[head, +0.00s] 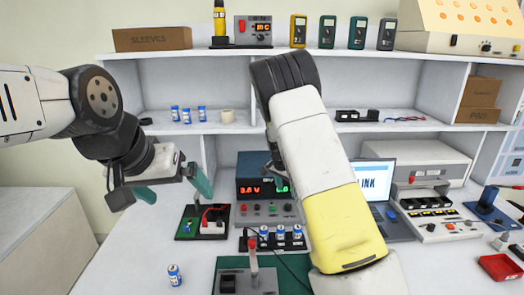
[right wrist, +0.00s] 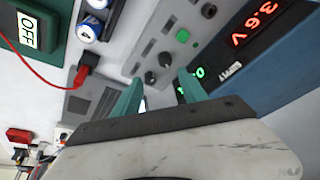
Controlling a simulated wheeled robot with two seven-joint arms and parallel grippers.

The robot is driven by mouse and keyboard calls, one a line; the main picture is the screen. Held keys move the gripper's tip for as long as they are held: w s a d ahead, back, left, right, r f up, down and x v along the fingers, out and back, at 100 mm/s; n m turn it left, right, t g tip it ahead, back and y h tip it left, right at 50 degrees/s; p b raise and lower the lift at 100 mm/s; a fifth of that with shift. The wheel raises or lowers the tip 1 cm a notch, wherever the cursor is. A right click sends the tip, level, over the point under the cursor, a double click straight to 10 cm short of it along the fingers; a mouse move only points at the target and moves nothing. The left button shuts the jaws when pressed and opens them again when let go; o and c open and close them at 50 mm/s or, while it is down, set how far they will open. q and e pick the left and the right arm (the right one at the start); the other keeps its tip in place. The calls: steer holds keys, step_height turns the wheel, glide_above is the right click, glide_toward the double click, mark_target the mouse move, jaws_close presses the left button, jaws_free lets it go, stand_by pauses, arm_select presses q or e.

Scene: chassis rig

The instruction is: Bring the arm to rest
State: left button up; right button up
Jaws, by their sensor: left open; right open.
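My left gripper (head: 172,188) is open and empty, with two green fingers pointing down over the left part of the white bench. My right arm (head: 310,150) crosses the middle of the head view, a white and yellow link with a black joint. It hides most of the right gripper there. In the right wrist view the right gripper (right wrist: 158,90) is open, its two green fingers apart with nothing between them. It faces the power supply (right wrist: 240,50), whose red and green digits show. That supply (head: 262,175) stands behind the right arm in the head view.
Batteries (head: 282,233) stand in a holder in front of the supply, and a lone battery (head: 174,275) stands front left. A small board (head: 203,222) with a red wire lies below the left gripper. A laptop (head: 378,185) and red tray (head: 500,267) are at right. Shelves rise behind.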

steer(key=s+d+r+n+t+y, duration=0.1)
steer(key=s+r+n+y, duration=0.3)
steer(key=s+r, duration=1.55)
steer(key=s+r+n+t, duration=0.1)
steer(key=s+r+n, duration=0.1)
steer(key=s, duration=0.7)
steer(key=s+r+n+t, duration=0.1)
steer(key=s+r+n, duration=0.2)
steer(key=s, duration=0.5)
steer(key=shift+s+r, duration=0.2)
steer(key=shift+s, duration=0.15)
